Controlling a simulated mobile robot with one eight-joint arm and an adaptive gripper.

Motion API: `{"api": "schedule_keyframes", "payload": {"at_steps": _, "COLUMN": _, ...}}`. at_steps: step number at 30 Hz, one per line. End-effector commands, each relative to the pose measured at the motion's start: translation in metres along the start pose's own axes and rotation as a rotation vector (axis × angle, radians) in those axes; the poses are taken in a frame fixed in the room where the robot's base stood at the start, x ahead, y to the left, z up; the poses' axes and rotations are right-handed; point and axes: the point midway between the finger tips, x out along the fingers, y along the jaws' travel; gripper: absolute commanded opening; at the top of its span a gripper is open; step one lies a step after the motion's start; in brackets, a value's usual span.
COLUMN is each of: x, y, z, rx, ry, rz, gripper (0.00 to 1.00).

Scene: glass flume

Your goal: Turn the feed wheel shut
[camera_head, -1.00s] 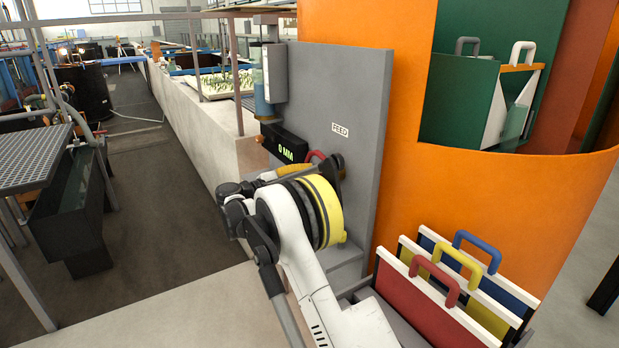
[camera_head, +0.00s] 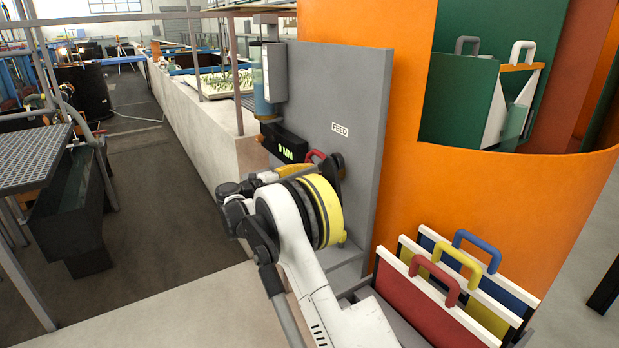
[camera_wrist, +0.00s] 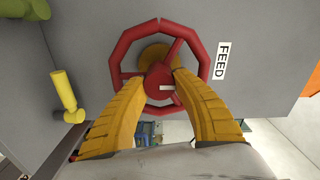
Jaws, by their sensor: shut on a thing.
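The feed wheel is a red, many-sided handwheel (camera_wrist: 123,52) on a grey panel, beside a white FEED label (camera_wrist: 221,61) in the wrist view. My gripper (camera_wrist: 160,82) has its two yellow fingers on either side of the wheel's red hub, shut on it. A pale mark shows on the hub. In the head view a small red arc of the wheel (camera_head: 316,154) shows above my arm, which hides the rest of it. The green display (camera_head: 285,149) beside it reads 0 MM.
Red, yellow and blue handled boards (camera_head: 432,303) stand in a rack to the right of my arm. A large orange curved wall (camera_head: 480,190) rises behind them. A yellow-green handle (camera_wrist: 67,92) sticks out left of the wheel.

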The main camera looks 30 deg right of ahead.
Motion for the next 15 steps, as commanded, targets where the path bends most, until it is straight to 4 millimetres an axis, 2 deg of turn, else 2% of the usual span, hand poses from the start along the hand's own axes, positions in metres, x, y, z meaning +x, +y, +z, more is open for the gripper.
{"api": "schedule_keyframes", "payload": {"at_steps": 7, "x": 0.001, "y": -0.0014, "z": -0.0004, "rx": 0.0, "ry": 0.001, "rz": -0.003, "gripper": 0.0}}
{"api": "schedule_keyframes", "payload": {"at_steps": 8, "x": 0.001, "y": -0.0014, "z": -0.0004, "rx": 0.0, "ry": 0.001, "rz": -0.003, "gripper": 0.36}}
{"api": "schedule_keyframes", "payload": {"at_steps": 10, "x": 0.001, "y": -0.0012, "z": -0.0004, "rx": 0.0, "ry": 0.001, "rz": -0.002, "gripper": 0.57}}
{"api": "schedule_keyframes", "payload": {"at_steps": 15, "x": 0.0005, "y": -0.0006, "z": -0.0003, "rx": -0.001, "ry": 0.001, "rz": -0.001, "gripper": 0.57}}
